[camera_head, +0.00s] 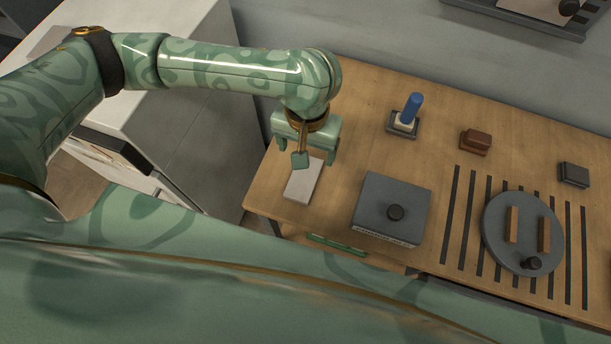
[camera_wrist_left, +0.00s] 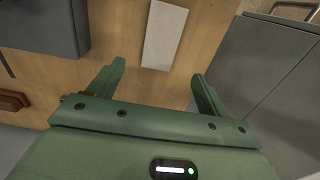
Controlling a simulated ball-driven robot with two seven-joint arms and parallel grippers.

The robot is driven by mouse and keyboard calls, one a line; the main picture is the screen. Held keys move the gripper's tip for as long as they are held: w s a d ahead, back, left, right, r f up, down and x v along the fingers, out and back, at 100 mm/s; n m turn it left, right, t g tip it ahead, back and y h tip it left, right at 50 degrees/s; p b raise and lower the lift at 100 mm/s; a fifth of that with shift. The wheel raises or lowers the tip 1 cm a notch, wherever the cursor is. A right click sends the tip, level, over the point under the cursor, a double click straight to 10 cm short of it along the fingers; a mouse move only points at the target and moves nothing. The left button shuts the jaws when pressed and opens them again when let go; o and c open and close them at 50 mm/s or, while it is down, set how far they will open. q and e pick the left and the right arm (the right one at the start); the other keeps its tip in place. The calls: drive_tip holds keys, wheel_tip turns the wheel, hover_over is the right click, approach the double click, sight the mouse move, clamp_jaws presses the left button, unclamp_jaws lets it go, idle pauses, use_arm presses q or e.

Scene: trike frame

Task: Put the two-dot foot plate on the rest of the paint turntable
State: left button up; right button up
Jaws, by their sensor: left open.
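A pale flat plate (camera_head: 303,184) lies on the left end of the wooden table; no dots can be made out on it. In the left wrist view the plate (camera_wrist_left: 164,36) lies just beyond and between the fingertips. My left gripper (camera_head: 306,160) is open and empty above the plate's far end; its open fingers also show in the left wrist view (camera_wrist_left: 157,72). The paint turntable (camera_head: 491,235) is a round grey disc at the right, with two upright-looking wooden bars (camera_head: 512,224) as its rest and a black knob (camera_head: 532,263). My right gripper is not in view.
A grey box with a black knob (camera_head: 378,195) stands between plate and turntable. Behind are a blue-handled tool in a holder (camera_head: 410,113), a brown block (camera_head: 475,141) and a dark block (camera_head: 573,174). Dark slats (camera_head: 467,222) flank the turntable. A grey cabinet (camera_head: 200,130) adjoins the table's left.

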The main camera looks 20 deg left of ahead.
sight(305, 174)
use_arm(q)
wheel_tip(305, 174, down, 4)
drive_tip(key=shift+r+b, duration=0.25)
drive_tip(key=shift+b, duration=0.35)
drive_tip(key=f+b, duration=0.3)
drive_tip(key=s+f+b, duration=0.1)
drive_tip(key=f, duration=0.1)
drive_tip(key=shift+f, duration=0.15)
drive_tip(key=shift+w, duration=0.1)
drive_tip(key=shift+r, duration=0.2)
drive_tip(key=c, duration=1.3)
drive_tip(key=shift+c, duration=0.2)
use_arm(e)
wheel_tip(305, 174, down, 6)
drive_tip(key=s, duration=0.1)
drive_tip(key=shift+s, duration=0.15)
use_arm(q)
drive_tip(key=shift+r, duration=0.1)
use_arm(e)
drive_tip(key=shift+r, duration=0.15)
